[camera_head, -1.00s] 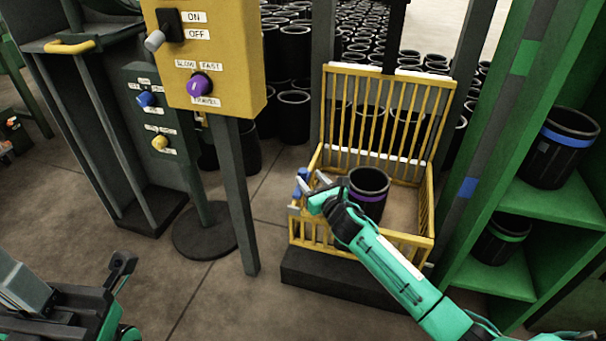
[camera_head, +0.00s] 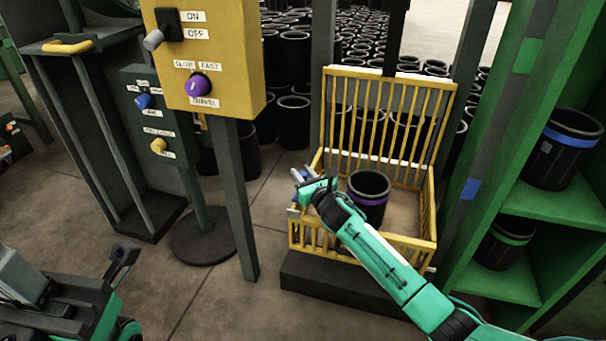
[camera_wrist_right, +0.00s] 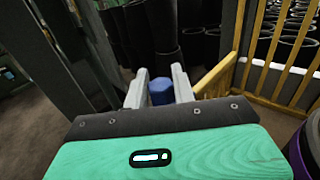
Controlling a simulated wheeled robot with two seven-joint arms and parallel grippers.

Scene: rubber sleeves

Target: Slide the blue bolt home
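My right gripper (camera_head: 305,178) is at the left front corner of the yellow barred cage (camera_head: 432,240), by the blue bolt. In the right wrist view the blue bolt's knob (camera_wrist_right: 160,92) sits between the two grey fingers of the right gripper (camera_wrist_right: 160,85) and fills most of the gap. I cannot tell whether the fingers press on it. In the head view the hand mostly hides the bolt. A black sleeve with a purple band (camera_head: 369,190) stands upright in the cage. My left gripper (camera_head: 122,262) is low at the left, away from the cage; its finger state is unclear.
A yellow control box (camera_head: 240,60) with a black switch and purple knob stands left of the cage. A green panel (camera_head: 150,125) is further left. A green shelf (camera_head: 510,285) holding banded sleeves stands on the right. Several black sleeves fill the back.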

